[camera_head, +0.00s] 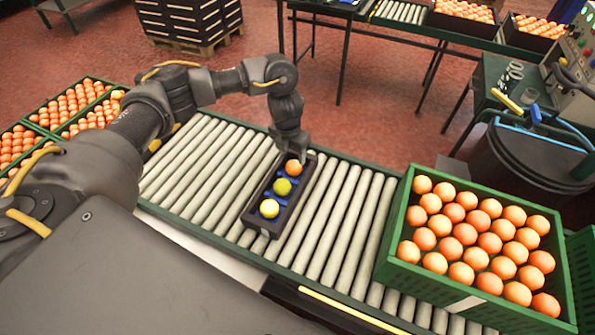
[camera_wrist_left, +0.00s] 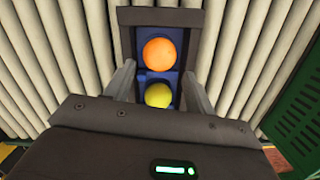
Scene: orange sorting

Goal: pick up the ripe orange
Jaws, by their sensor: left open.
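The ripe orange (camera_head: 293,167) sits in the far compartment of a small dark tray (camera_head: 262,222) on the roller conveyor. My left gripper (camera_head: 297,155) points down at the far end of the tray, close to the orange. In the left wrist view the fingers (camera_wrist_left: 160,85) are apart on either side of the tray, and the orange (camera_wrist_left: 159,52) and a yellow fruit (camera_wrist_left: 159,95) show between and beyond them. The right gripper is not seen.
A green crate (camera_head: 450,283) full of oranges stands at the right on the conveyor (camera_head: 330,215). More crates of oranges (camera_head: 70,105) lie at the left. A dark bin (camera_head: 520,160) and a control panel (camera_head: 575,60) stand at the far right. Bare rollers lie on both sides of the tray.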

